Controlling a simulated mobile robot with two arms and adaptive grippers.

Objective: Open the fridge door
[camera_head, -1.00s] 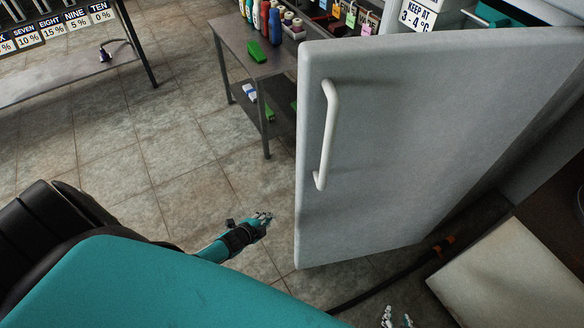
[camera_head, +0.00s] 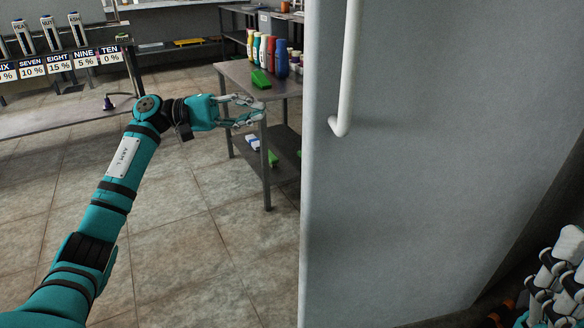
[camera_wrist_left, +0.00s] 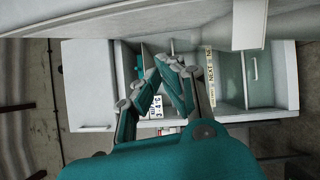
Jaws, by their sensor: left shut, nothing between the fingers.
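The fridge door (camera_head: 430,150) is a large grey panel filling the right half of the head view. Its white bar handle (camera_head: 347,75) runs upright near the door's left edge; its upper end is out of view. My left gripper (camera_head: 262,112) is left of that edge, apart from the handle, shut and empty. In the left wrist view my left gripper (camera_wrist_left: 172,62) shows its fingers angled together with nothing between them. A pale surface (camera_wrist_left: 120,18) crosses the top of that view; I cannot tell if it is the door.
A metal table (camera_head: 240,78) with bottles (camera_head: 270,50) and a green block (camera_head: 261,79) stands behind my left gripper. Tiled floor (camera_head: 190,230) is clear left of the door. The wrist view shows a white cabinet (camera_wrist_left: 90,75).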

